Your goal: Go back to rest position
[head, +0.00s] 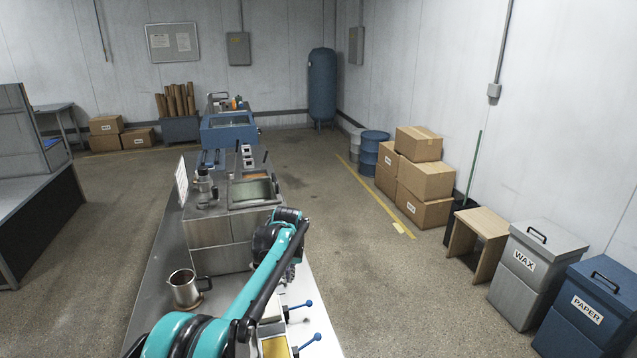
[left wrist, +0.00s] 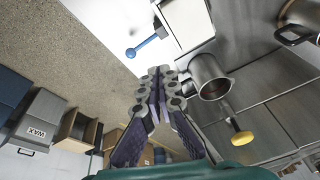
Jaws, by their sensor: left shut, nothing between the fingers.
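My left arm reaches in from the bottom of the head view and bends over the metal bench (head: 160,255). My left gripper (left wrist: 160,78) shows clearly in the left wrist view, its fingers drawn together with nothing between them. In the head view it is mostly hidden by the arm. A metal cylinder (left wrist: 209,76) with a yellow-knobbed handle (left wrist: 241,137) shows just right of the fingertips in the wrist view; I cannot tell whether they touch. My right gripper is in neither view.
A steel pitcher (head: 184,289) stands on the bench left of my arm. A metal tank unit (head: 215,240) is ahead. Blue-knobbed levers (head: 309,303) stick out at the bench's right edge. WAX (head: 525,270) and PAPER (head: 588,308) bins stand at right. The floor between is clear.

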